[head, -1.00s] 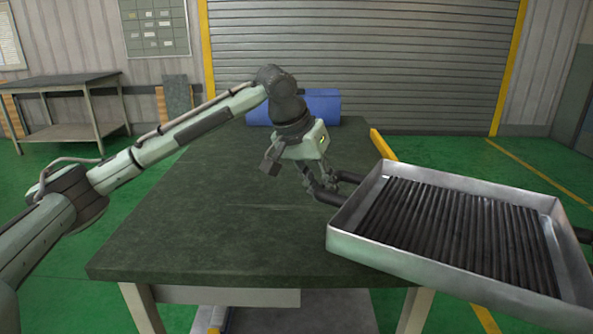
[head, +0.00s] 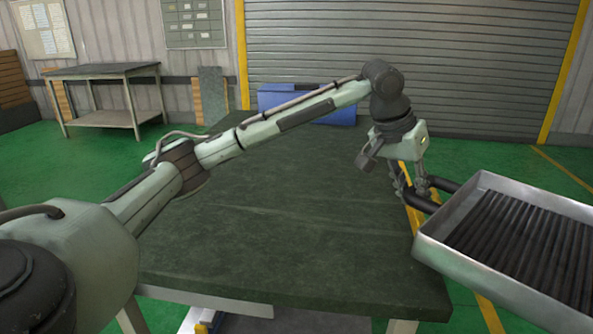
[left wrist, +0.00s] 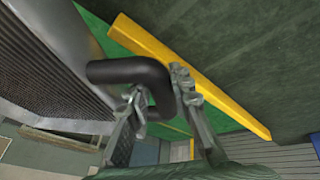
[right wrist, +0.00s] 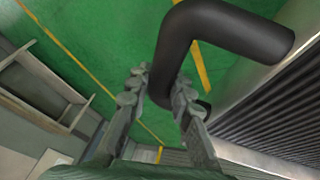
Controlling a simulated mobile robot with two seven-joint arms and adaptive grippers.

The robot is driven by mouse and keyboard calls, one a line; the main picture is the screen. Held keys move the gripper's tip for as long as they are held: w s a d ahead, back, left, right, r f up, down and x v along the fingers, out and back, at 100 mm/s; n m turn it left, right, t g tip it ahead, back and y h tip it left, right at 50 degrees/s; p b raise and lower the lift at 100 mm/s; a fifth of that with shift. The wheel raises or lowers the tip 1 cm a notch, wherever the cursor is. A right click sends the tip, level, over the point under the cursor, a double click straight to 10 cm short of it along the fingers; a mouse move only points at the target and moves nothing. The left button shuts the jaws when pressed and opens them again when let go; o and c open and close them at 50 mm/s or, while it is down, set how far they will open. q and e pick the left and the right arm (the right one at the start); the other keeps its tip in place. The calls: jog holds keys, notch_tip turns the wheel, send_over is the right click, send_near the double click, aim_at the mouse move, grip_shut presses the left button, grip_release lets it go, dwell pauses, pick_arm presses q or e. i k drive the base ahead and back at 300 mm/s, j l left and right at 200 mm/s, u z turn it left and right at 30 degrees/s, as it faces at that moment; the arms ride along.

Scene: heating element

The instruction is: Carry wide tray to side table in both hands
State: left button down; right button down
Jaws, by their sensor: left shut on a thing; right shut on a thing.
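The wide tray (head: 462,262) is a shallow silver metal tray holding a row of dark rods (head: 530,240). It is at the right of the head view, off the right edge of the dark-topped table, and its right part is cut off. My left gripper (head: 415,192) is shut on the tray's black left handle (head: 455,187); the handle also shows between the fingers in the left wrist view (left wrist: 130,72). My right gripper (right wrist: 160,85) is out of the head view. In the right wrist view it is shut on the other black handle (right wrist: 225,30).
The dark green-topped table (head: 270,250) in front is bare in its middle. A blue object (head: 290,98) is at its far end. A grey table (head: 100,72) with a lower shelf stands at the back left. Green floor with yellow lines lies around, and a roller shutter (head: 420,60) is behind.

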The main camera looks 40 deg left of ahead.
aim_at(287, 172)
jog(key=i+l+z, duration=0.3)
jog(key=i, duration=0.2)
jog(key=i+l+z, duration=0.15)
jog(key=i+z, duration=0.15)
jog(key=i, duration=0.2)
jog(key=i+z, duration=0.3)
jog(key=i, duration=0.2)
jog(key=i+j+u, duration=0.1)
jog(key=i+u, duration=0.35)
jog(key=i+j+u, duration=0.1)
jog(key=u, duration=0.35)
jog(key=i+u, duration=0.15)
jog(key=u, duration=0.3)
jog(key=i+u, duration=0.15)
jog(key=u, duration=0.3)
jog(key=i+u, duration=0.1)
jog(key=u, duration=0.4)
jog(key=i+l+u, duration=0.1)
jog(key=u, duration=0.35)
jog(key=i+l+u, duration=0.1)
jog(key=u, duration=0.35)
